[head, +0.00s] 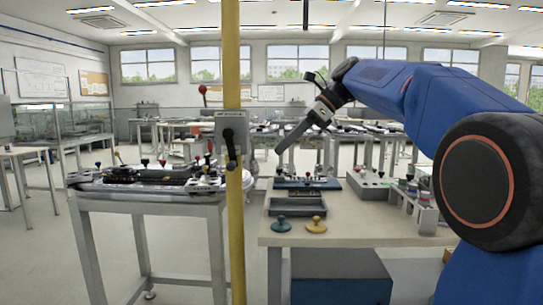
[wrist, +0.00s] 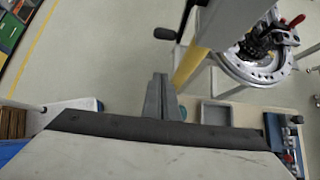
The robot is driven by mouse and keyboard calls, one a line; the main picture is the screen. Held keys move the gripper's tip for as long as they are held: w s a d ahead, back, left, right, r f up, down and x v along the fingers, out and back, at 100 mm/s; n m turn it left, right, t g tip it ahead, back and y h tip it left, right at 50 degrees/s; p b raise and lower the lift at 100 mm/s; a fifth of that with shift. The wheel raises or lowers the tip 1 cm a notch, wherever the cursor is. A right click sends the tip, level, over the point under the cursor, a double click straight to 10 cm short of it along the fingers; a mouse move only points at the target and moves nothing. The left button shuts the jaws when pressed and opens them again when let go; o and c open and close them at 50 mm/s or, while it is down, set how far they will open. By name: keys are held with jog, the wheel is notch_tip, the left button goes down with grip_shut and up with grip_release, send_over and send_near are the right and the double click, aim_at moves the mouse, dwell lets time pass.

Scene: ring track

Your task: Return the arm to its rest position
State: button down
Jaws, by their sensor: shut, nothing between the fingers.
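My arm (head: 430,90) is blue and reaches in from the right of the head view, bent at a black joint. My gripper (head: 281,151) hangs at its end, pointing down and left above the back of the workbench (head: 350,230). In the wrist view its grey fingers (wrist: 160,84) are together, with nothing held. The gripper is apart from the bench and the things on it.
A yellow post (head: 233,80) with a lever box (head: 231,132) stands left of my gripper. The ring track (head: 150,180) is on a stand further left. The bench bears a grey tray (head: 296,207), a teal knob (head: 281,224), a yellow knob (head: 317,225) and a grey box (head: 370,186).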

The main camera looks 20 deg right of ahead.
jog(key=s+d+f+n+h, duration=0.2)
jog(key=s+f+n+h, duration=0.1)
jog(key=s+f+n, duration=0.4)
jog(key=s+d+f+n+t+h, duration=0.1)
jog(key=s+f+n, duration=0.6)
jog(key=s+f, duration=0.7)
jog(key=s+d+f+n+t+h, duration=0.1)
jog(key=s+d+f+n+h, duration=0.1)
jog(key=s+f+n+h, duration=0.2)
jog(key=s+f+n, duration=0.3)
jog(key=s+f, duration=0.4)
jog(key=f, duration=0.4)
jog(key=shift+s+d+f+n+h, duration=0.15)
jog(key=shift+d+f+n+h, duration=0.1)
jog(key=shift+d+n+h, duration=0.1)
jog(key=shift+r, duration=0.1)
